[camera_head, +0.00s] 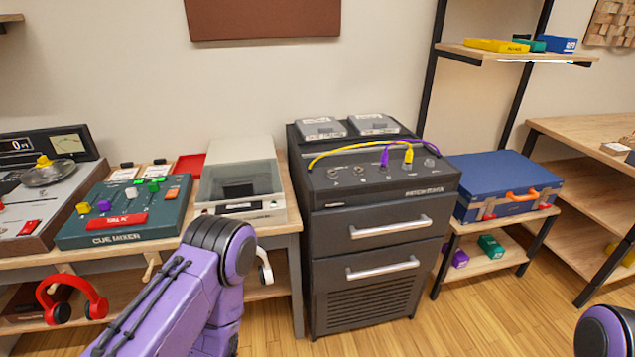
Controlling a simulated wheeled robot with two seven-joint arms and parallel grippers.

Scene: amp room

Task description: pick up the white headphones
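A small curved part of the white headphones (265,266) shows just right of my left arm, below the front edge of the wooden bench. The rest of them is hidden behind my purple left arm. Red headphones (70,299) hang below the same bench at the far left. My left arm crosses the lower middle-left of the view, but its gripper does not show. Only a rounded piece of my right arm shows at the bottom right corner, and its gripper is out of view.
The bench carries a green cue mixer (122,212) and a grey-white device (240,180). A black cabinet (375,268) with two drawers stands right of it. A blue case (505,186) rests on a low shelf. Open wooden floor (470,320) lies at the front right.

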